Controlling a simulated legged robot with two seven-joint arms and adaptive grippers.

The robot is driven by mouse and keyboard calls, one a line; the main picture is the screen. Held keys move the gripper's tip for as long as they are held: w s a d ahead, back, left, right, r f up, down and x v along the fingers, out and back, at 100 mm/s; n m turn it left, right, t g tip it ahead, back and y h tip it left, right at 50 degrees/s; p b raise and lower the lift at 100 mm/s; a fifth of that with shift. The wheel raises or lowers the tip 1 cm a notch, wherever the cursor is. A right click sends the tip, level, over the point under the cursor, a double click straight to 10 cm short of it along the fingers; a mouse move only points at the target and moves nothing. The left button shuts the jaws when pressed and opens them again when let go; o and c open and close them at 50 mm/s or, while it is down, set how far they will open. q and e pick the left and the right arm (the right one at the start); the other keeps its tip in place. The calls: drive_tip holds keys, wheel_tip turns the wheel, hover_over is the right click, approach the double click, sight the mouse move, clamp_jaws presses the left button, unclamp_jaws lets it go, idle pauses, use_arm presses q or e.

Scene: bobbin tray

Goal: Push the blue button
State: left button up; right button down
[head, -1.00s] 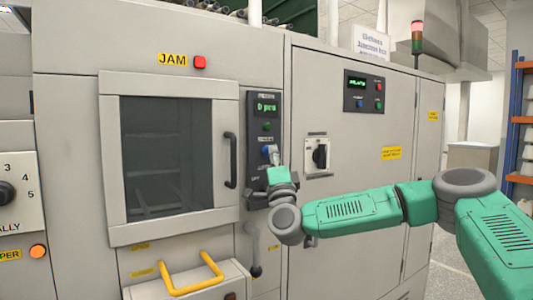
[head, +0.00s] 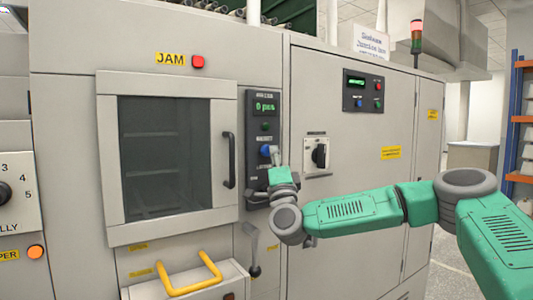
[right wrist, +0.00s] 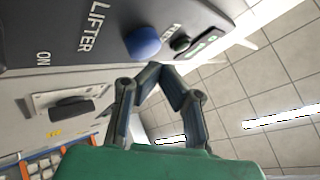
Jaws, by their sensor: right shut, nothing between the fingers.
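A round blue button (head: 265,150) sits on the narrow dark panel right of the window door. It also shows as a blue dome (right wrist: 143,42) in the right wrist view, beside the word LIFTER. My right gripper (head: 275,156) is at this panel, its fingertips just right of and slightly below the button in the head view. In the right wrist view its shut, empty fingers (right wrist: 160,72) point toward the panel close to the button. I cannot tell whether they touch it. My left gripper is not in view.
The dark panel also has a green display (head: 265,107) and a green button (head: 266,126). A second panel (head: 363,91) to the right has another small blue button (head: 360,103). A black rotary switch (head: 319,155), door handle (head: 230,160) and yellow handle (head: 191,276) stick out nearby.

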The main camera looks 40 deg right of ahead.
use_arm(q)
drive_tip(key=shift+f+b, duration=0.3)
use_arm(e)
drive_tip(key=shift+w+d, duration=0.35)
drive_tip(key=shift+w, duration=0.05)
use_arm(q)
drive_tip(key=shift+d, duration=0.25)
use_arm(e)
drive_tip(key=shift+w+d+f, duration=0.15)
drive_tip(key=shift+d+f, duration=0.05)
drive_tip(key=shift+d, duration=0.1)
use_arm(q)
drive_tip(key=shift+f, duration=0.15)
use_arm(e)
drive_tip(key=shift+w+r, duration=0.1)
drive_tip(key=shift+w, duration=0.1)
drive_tip(key=shift+a, duration=0.15)
use_arm(q)
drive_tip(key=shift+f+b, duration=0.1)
drive_tip(key=shift+b, duration=0.2)
use_arm(e)
drive_tip(key=shift+s+a+r, duration=0.1)
drive_tip(key=shift+s+a, duration=0.35)
drive_tip(key=shift+s, duration=0.4)
